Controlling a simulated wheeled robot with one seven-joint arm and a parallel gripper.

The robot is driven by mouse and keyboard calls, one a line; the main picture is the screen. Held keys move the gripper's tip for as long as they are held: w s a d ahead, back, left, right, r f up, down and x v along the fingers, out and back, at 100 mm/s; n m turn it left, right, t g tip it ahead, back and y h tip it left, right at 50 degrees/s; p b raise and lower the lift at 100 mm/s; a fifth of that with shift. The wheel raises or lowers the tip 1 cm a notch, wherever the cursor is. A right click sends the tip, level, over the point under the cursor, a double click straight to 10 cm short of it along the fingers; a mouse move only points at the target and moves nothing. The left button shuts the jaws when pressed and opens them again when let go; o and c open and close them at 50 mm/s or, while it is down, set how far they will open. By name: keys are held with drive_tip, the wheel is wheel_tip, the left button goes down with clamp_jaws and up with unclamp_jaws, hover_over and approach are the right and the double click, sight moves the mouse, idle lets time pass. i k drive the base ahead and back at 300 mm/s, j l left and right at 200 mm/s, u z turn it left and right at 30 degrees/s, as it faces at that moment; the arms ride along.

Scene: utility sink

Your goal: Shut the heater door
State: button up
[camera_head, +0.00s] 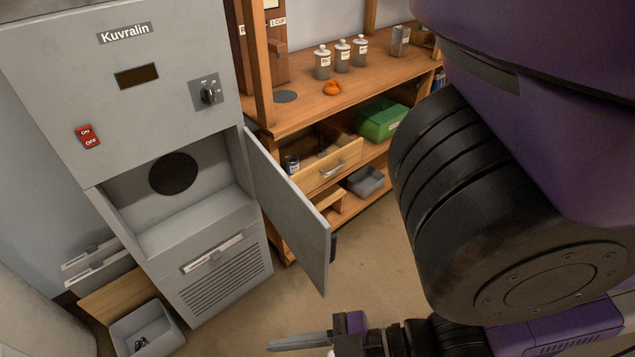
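The heater (165,110) is a grey cabinet labelled Kuvralin at the left. Its door (290,215) stands wide open, swung out to the right on the right-hand edge of the opening. A dark handle (333,247) sits near the door's free edge. The compartment (195,205) behind it is exposed, and I see nothing standing in it. My gripper (300,340) is at the bottom of the view, in front of and below the door, apart from it. One long grey finger shows; the rest is cut off or hidden, so its opening is unclear.
A wooden shelf unit (310,108) with jars, a green box (381,119) and a pulled-out drawer (328,168) stands behind the door. A grey bin (167,338) sits on the floor at lower left. Floor right of the door is clear.

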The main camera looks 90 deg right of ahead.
sight(308, 235)
drive_tip(key=k+l, duration=0.15)
drive_tip(key=l, duration=0.2)
drive_tip(key=k+l, duration=0.15)
drive_tip(key=l, duration=0.2)
drive_tip(key=k+l+z, duration=0.1)
drive_tip(key=l, duration=0.2)
drive_tip(key=k+l, duration=0.2)
drive_tip(key=l, duration=0.15)
drive_tip(key=k+l, duration=0.15)
drive_tip(key=l, duration=0.2)
drive_tip(key=k+l, duration=0.1)
drive_tip(key=l, duration=0.25)
drive_tip(key=k+j+u, duration=0.1)
drive_tip(key=k+u, duration=0.15)
drive_tip(key=k, duration=0.7)
